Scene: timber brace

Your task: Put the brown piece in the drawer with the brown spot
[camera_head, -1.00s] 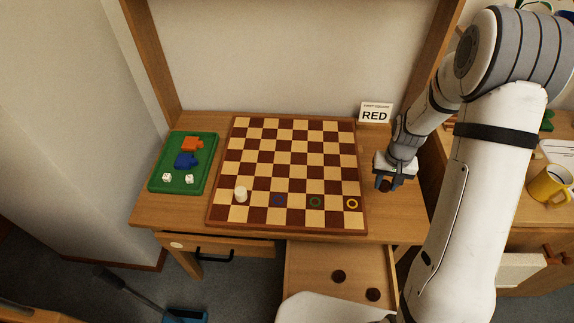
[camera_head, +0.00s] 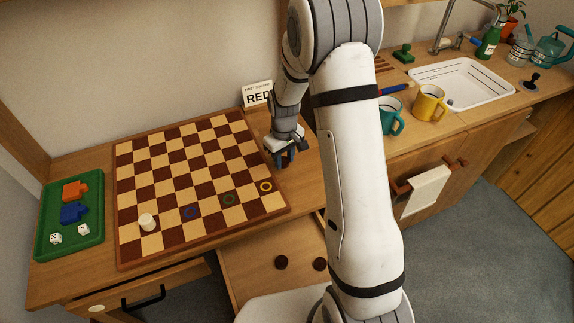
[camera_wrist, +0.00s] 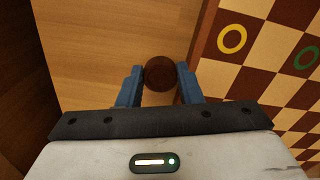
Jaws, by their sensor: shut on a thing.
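The brown piece (camera_wrist: 160,73) is a dark round disc between the blue fingertips of my gripper (camera_wrist: 160,88) in the wrist view. My gripper (camera_head: 286,160) is shut on it, above the bare table strip right of the checkerboard. A left drawer (camera_head: 125,292) carries a pale spot (camera_head: 96,308) and a black handle.
A green tray (camera_head: 70,245) stands at left, a "RED" card (camera_head: 257,94) behind. Mugs (camera_head: 429,103) and a sink (camera_head: 462,82) are at right.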

